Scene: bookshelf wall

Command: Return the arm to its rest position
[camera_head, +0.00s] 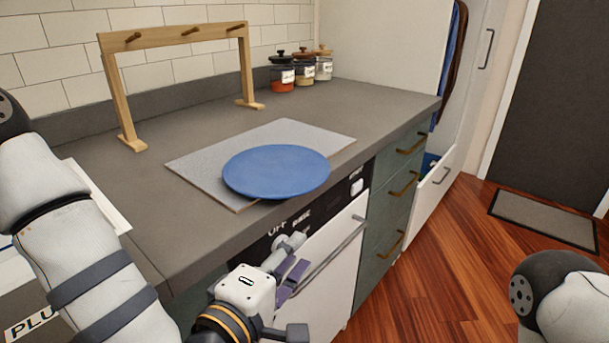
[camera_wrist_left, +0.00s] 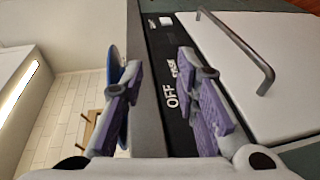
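My left arm (camera_head: 75,225) comes in from the left of the head view and reaches down in front of the counter. My left gripper (camera_head: 293,275) is low by the front of the white dishwasher, near its bar handle. In the left wrist view the two purple-padded fingers of the gripper (camera_wrist_left: 165,105) stand apart with nothing between them. Part of my right arm (camera_head: 570,300) shows at the bottom right of the head view. My right gripper is out of the frame.
A blue plate (camera_head: 276,171) lies on a grey board (camera_head: 205,165) at the counter's front edge, above the dishwasher (camera_head: 335,285). A wooden peg rack (camera_head: 180,40) and several jars (camera_head: 283,75) stand behind. Teal drawers (camera_head: 390,215) are to the right. Open wooden floor (camera_head: 460,260) lies beyond.

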